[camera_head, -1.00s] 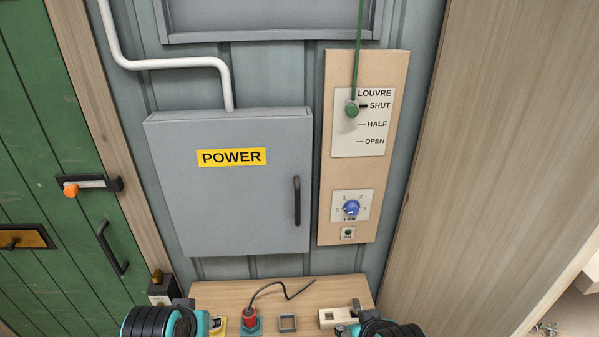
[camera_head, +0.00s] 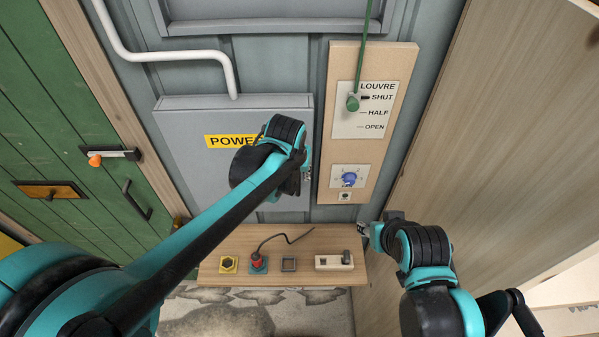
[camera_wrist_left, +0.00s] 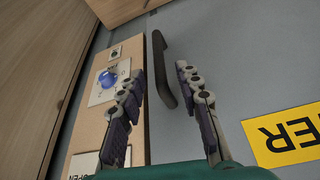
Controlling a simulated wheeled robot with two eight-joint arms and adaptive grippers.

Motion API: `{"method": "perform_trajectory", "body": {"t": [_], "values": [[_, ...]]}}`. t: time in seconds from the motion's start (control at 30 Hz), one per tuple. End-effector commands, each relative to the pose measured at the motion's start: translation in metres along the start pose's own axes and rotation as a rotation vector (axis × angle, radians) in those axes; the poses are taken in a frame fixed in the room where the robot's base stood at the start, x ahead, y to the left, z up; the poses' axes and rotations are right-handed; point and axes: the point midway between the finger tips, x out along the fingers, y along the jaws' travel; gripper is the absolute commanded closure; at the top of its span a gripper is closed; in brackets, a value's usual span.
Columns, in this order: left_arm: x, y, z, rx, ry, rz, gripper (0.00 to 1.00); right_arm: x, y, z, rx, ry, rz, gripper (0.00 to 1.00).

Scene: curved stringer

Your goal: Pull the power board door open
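The grey power board door (camera_head: 183,118) is shut on the wall, with a yellow POWER label (camera_head: 222,141) partly hidden by my left arm. Its black handle (camera_wrist_left: 164,68) shows in the left wrist view, ahead of and between the open fingers of my left gripper (camera_wrist_left: 168,112). The fingers are apart from the handle. In the head view the handle is hidden behind my left wrist, and my left gripper (camera_head: 306,168) barely shows. My right gripper (camera_head: 364,229) is low on the right, near the shelf's end; its finger state is too small to tell.
The tan panel (camera_head: 322,190) with the louvre cord and blue fan knob (camera_head: 348,179) stands just right of the door. A wooden shelf (camera_head: 220,243) with sockets and a red plug (camera_head: 257,258) lies below. A green door (camera_head: 60,130) is at left.

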Motion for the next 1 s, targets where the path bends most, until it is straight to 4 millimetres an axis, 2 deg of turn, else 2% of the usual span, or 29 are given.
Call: {"method": "perform_trajectory", "body": {"t": [0.1,0.3,0.63,0.67,0.77,0.8,1.0], "values": [[0.021,0.0,-0.001,0.0,0.0,0.0,0.66,0.001,0.0,0.0,0.0,0.0,0.0,0.6],[0.044,0.0,-0.001,0.0,0.001,0.0,0.66,0.001,0.0,0.0,0.0,0.0,0.0,0.6],[0.048,0.0,0.0,0.0,0.001,0.0,0.66,0.0,0.0,0.0,0.0,0.0,0.0,0.6],[0.048,0.0,0.0,0.0,0.001,0.0,0.71,0.0,0.0,0.0,0.0,0.0,0.0,0.6],[0.048,0.0,0.0,0.0,0.001,0.0,0.97,0.0,0.0,0.0,0.0,0.0,0.0,0.6],[0.048,0.0,0.0,0.0,0.001,0.0,1.0,0.0,0.0,0.0,0.0,0.0,0.0,0.6],[0.048,0.0,0.0,0.001,0.001,0.001,1.0,0.0,0.0,0.0,0.0,0.0,0.0,0.6]]}}
